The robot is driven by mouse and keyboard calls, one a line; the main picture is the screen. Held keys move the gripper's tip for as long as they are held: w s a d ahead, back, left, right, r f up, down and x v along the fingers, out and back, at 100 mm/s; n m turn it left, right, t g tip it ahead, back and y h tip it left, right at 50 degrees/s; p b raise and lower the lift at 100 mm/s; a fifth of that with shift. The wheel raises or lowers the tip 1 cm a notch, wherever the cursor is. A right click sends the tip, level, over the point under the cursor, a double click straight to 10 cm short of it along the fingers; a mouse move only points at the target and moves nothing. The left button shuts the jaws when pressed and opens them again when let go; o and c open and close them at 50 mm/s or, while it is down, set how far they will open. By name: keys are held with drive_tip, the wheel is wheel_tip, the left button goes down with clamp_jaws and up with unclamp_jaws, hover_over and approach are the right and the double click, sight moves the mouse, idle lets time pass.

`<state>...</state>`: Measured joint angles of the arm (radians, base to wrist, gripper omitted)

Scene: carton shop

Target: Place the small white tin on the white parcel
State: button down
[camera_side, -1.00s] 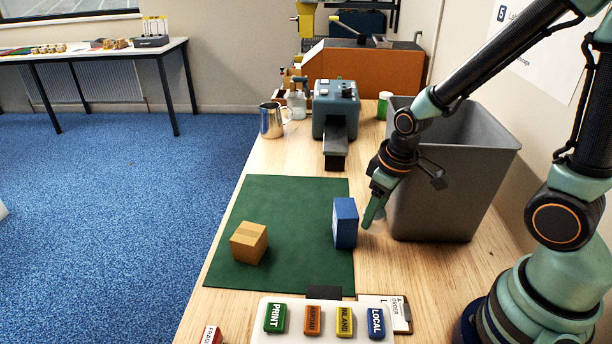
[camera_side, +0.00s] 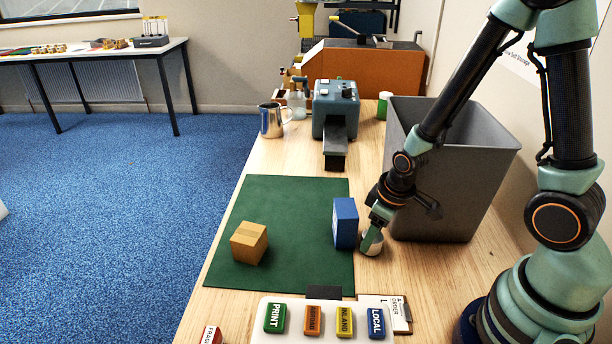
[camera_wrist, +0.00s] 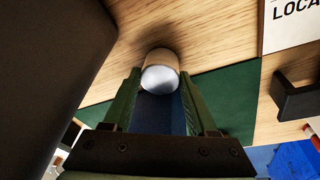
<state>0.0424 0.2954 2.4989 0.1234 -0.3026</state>
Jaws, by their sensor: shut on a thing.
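A small whitish tin (camera_side: 372,244) with a silvery end is between the fingertips of my gripper (camera_side: 377,222), just right of the blue box. My gripper is shut on it; its fingers also show in the wrist view (camera_wrist: 160,88), with the tin (camera_wrist: 159,74) at their tips. In the side view the tin is at the wooden table near the mat's right edge; I cannot tell whether it touches the wood. No clearly white parcel shows; the boxes in view are a blue box (camera_side: 345,222) and a tan box (camera_side: 249,243), both on the green mat.
The green mat (camera_side: 290,205) has free room between the boxes. A large grey bin (camera_side: 450,190) stands close behind my gripper. A white panel with coloured label blocks (camera_side: 293,320) lies at the front. A grey machine (camera_side: 336,105) and a metal jug (camera_side: 271,121) stand farther back.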

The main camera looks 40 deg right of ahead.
drive_tip(key=shift+f, duration=0.1)
drive_tip(key=shift+c, duration=2.4)
unclamp_jaws()
